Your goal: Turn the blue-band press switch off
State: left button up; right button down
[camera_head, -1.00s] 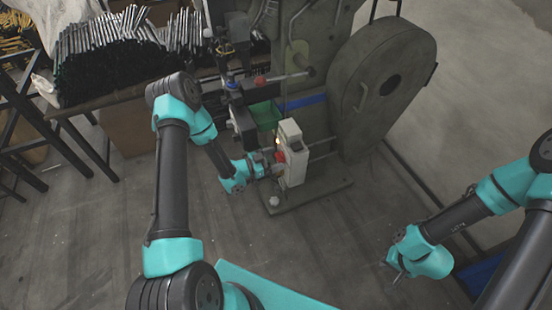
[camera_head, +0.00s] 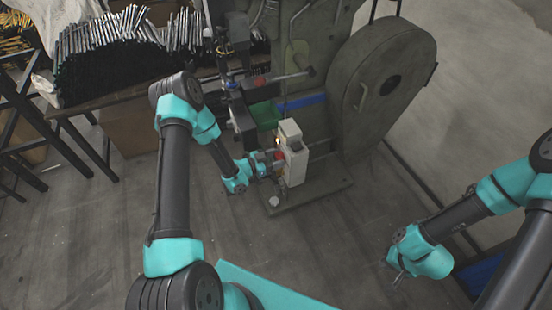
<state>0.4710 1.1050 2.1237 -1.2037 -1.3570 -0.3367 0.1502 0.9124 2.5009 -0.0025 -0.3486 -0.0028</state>
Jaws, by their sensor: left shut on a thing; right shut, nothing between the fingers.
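A dark green rivet press with a blue band (camera_head: 302,101) stands in the middle of the head view. A pale switch box (camera_head: 293,160) is mounted low on its front. A red switch (camera_head: 279,156) is on the box's left side, partly covered by my gripper. My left gripper (camera_head: 273,162) is at the switch and shut on it; the fingertips are small and partly hidden. My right gripper (camera_head: 394,272) is shut and empty, low over the floor to the right, away from the press.
A large round wheel guard (camera_head: 388,88) stands right of the switch box. A table at the back left holds a pile of dark rods (camera_head: 110,70). The floor in front is clear.

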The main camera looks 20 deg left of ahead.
pick_arm(q)
jog(key=shift+n, duration=0.5)
jog(key=n, duration=0.3)
jog(key=shift+a+n, duration=0.1)
jog(key=shift+n, duration=0.2)
jog(key=n, duration=0.4)
jog(key=shift+w+n, duration=0.1)
jog(key=shift+n, duration=0.2)
jog(key=n, duration=0.4)
jog(key=shift+f, duration=0.15)
jog(key=n, duration=0.4)
jog(key=shift+a+n, duration=0.1)
jog(key=shift+n, duration=0.3)
jog(key=o, duration=0.9)
